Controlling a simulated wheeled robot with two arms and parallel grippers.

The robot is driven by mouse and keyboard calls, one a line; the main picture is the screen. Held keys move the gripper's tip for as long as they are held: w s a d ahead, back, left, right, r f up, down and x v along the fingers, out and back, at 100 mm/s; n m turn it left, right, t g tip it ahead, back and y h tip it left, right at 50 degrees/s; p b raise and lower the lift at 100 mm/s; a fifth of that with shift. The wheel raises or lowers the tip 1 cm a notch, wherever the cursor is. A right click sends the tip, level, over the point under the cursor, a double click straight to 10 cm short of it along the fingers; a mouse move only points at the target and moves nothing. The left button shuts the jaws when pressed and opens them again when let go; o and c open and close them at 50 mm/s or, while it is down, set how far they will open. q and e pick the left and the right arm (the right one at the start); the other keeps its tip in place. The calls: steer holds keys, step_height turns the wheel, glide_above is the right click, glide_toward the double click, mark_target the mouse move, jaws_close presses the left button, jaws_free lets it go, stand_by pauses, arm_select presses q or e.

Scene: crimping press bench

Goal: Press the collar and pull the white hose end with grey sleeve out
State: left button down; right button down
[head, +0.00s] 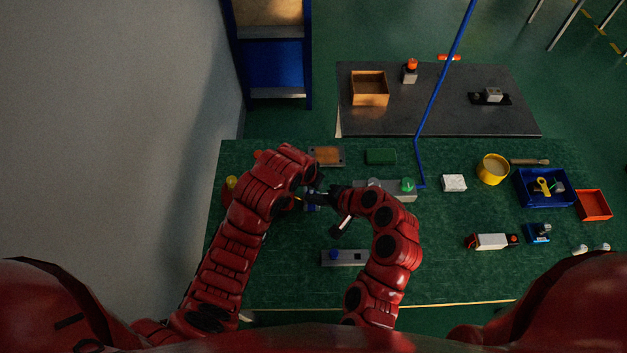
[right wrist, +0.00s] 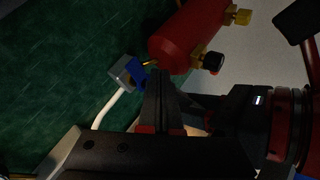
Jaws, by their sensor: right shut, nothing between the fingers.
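In the right wrist view a red cylinder (right wrist: 187,38) has brass fittings. A blue collar (right wrist: 137,74) sits at the brass fitting on its near end. The grey sleeve (right wrist: 122,75) is against the collar, and the white hose (right wrist: 106,110) curves down from it. Whether the hose end is still seated in the fitting is unclear. My right gripper (right wrist: 164,80) is shut and empty, its tips just beside the collar; contact cannot be made out. In the head view my right gripper (head: 318,194) meets my left gripper (head: 306,190), whose fingers are largely hidden.
A grey bar with a blue knob (head: 345,257) lies near the front of the green bench. A grey block with a green button (head: 405,186), a white box (head: 454,183), a yellow cup (head: 492,169) and a blue bin (head: 524,192) stand to the right.

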steer(key=v, duration=0.6)
stand_by(0.4)
arm_select(q)
steer(key=shift+r+p, duration=0.55)
steer(key=shift+r, duration=1.45)
arm_select(e)
steer(key=shift+r, duration=0.6)
arm_select(q)
steer(key=shift+s, duration=0.1)
